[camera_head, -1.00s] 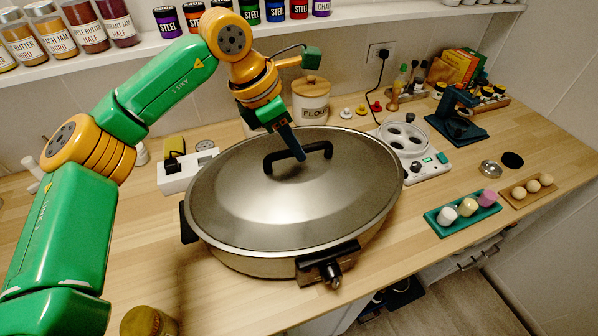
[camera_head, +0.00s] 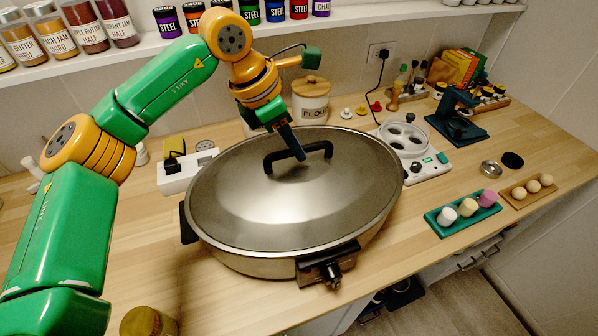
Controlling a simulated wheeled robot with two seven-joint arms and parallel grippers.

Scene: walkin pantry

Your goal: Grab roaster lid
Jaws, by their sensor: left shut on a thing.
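The roaster (camera_head: 262,266) is a large oval pan with black side handles and a control knob on its front, standing on the wooden counter. Its domed grey lid (camera_head: 320,210) sits on top, with a black arched handle (camera_head: 325,149) across the upper middle. My left gripper (camera_head: 300,155) reaches down from above and is shut on the lid handle. The fingers cover part of the handle. The lid appears seated on the roaster rim. My right gripper is not in view.
A white power strip (camera_head: 180,183) lies left of the roaster, and a flour canister (camera_head: 311,104) stands behind it. An egg cooker (camera_head: 428,166) and a green tray (camera_head: 436,226) are on the right. A shelf of jars (camera_head: 85,29) runs above. Counter at front right is clear.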

